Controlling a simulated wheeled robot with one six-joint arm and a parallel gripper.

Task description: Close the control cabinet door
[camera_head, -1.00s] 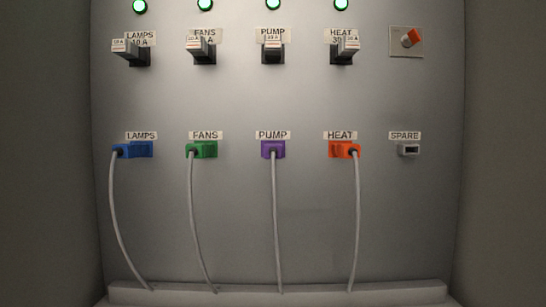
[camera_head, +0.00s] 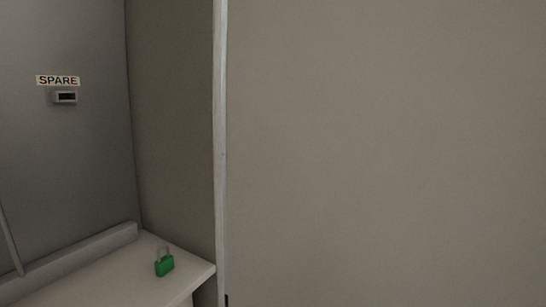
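The control cabinet stands open at the left, showing its grey back panel (camera_head: 70,170) and its inner right side wall (camera_head: 172,130). A pale vertical edge (camera_head: 220,150) runs along the front of that side wall. A large plain beige panel (camera_head: 390,150) fills the view to the right of this edge. It looks like the cabinet door swung open, but I cannot tell for sure. No handle shows on it. My gripper is not in view.
A grey socket (camera_head: 65,97) under a SPARE label (camera_head: 58,80) is on the back panel. A green padlock (camera_head: 164,266) stands on the pale ledge (camera_head: 192,268) at the cabinet's bottom. A grey cable (camera_head: 10,245) shows at the left edge.

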